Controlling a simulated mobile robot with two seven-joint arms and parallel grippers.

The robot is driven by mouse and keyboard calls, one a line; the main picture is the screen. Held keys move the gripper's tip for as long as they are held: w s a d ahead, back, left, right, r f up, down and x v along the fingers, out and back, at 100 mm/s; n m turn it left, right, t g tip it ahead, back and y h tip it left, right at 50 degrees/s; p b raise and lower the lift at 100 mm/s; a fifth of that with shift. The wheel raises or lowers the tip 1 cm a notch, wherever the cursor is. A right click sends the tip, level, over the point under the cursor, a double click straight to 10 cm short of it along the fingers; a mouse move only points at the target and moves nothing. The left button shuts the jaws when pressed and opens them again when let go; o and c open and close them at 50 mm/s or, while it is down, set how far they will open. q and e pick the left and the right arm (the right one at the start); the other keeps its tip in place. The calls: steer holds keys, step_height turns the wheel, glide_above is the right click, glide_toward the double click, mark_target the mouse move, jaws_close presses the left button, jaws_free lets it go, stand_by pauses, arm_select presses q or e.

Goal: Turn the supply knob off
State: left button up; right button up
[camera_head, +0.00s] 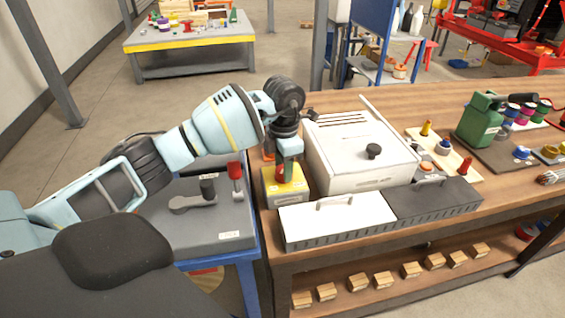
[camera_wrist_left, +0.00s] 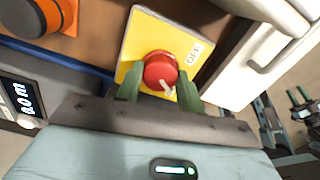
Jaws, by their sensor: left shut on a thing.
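The supply knob (camera_wrist_left: 160,71) is a red round knob with a pale pointer mark, on a yellow plate (camera_wrist_left: 141,37) with a white "OFF" label (camera_wrist_left: 194,52), in the left wrist view. The pointer slants toward the lower right of that view, not straight at the label. In the head view, the yellow box (camera_head: 286,190) stands at the left end of the wooden bench. My left gripper (camera_wrist_left: 158,90) has its green fingers on either side of the knob and is shut on it. In the head view the gripper (camera_head: 288,172) hides most of the knob. My right gripper is not in view.
A white lidded box (camera_head: 345,165) stands close right of the yellow box. A white and dark low case (camera_head: 335,219) lies in front. A grey unit with levers (camera_head: 205,215) is to the left.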

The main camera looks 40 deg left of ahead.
arm_select(q)
steer(key=n+p, duration=0.2)
steer(key=n, duration=0.1)
steer(key=n+p, duration=0.1)
steer(key=shift+r, duration=0.25)
steer(key=n+p, duration=0.2)
steer(key=n, duration=0.2)
steer(key=n+p, duration=0.2)
steer(key=n, duration=0.3)
steer(key=shift+f+n+p, duration=0.15)
steer(key=shift+n+p, duration=0.4)
steer(key=shift+n, duration=0.75)
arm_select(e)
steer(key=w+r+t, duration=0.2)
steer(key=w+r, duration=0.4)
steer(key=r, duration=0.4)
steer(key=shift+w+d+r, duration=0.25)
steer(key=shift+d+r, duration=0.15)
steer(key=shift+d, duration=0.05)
arm_select(q)
steer(key=shift+f+n, duration=0.15)
steer(key=shift+n, duration=0.15)
steer(key=o, duration=1)
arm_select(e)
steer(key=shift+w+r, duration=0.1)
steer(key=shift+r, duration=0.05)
